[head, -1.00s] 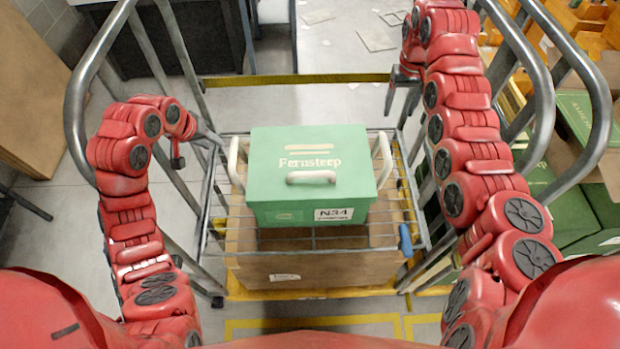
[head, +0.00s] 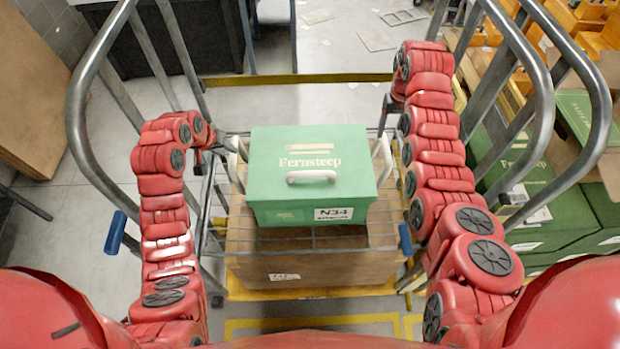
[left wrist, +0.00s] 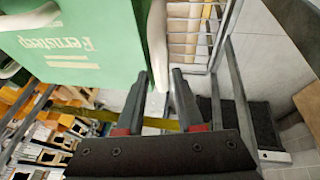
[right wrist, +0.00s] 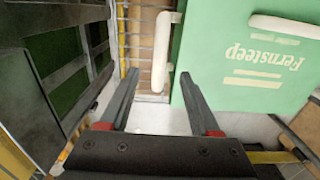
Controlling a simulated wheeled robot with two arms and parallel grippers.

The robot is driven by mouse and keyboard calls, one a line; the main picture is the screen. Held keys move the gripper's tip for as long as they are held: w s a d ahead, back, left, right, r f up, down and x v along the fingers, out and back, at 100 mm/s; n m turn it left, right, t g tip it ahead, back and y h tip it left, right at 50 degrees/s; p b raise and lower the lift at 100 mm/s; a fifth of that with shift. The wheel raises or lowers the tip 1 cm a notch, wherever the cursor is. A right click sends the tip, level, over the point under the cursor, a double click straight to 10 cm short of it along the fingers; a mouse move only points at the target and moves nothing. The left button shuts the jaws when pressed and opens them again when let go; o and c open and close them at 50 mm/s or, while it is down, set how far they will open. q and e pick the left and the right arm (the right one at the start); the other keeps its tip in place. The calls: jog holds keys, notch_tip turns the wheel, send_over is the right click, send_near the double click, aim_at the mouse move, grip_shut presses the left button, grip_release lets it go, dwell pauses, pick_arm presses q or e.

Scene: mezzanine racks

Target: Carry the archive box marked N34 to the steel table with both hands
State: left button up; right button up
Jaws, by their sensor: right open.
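The green archive box (head: 270,190) with the N34 label (head: 333,213) stands upright on a wire shelf in front of me. It has a white handle on each side and one on its lid. My left gripper (head: 222,148) is just left of the box, near the left handle (head: 236,160). In the left wrist view its fingers (left wrist: 160,95) are apart, with the white handle (left wrist: 157,45) just beyond the tips. My right gripper (head: 385,118) is beyond the right handle (head: 381,160). In the right wrist view its open fingers (right wrist: 157,95) point towards that handle (right wrist: 161,55), with nothing between them.
The wire shelf (head: 330,242) belongs to a cart with tall grey rails (head: 90,75) on both sides. A brown carton (head: 300,268) lies below. More green boxes (head: 560,220) stand at right. A yellow bar (head: 300,79) crosses behind.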

aim_at(387, 146)
pick_arm(q)
jog(key=x, duration=0.8)
jog(key=shift+f, duration=0.35)
pick_arm(e)
notch_tip(387, 146, down, 9)
jog(key=shift+w+r, duration=0.1)
pick_arm(q)
jog(key=shift+w, duration=0.15)
jog(key=shift+c, duration=0.2)
jog(key=c, duration=0.5)
pick_arm(e)
jog(key=c, duration=0.5)
pick_arm(q)
grip_shut()
pick_arm(e)
grip_shut()
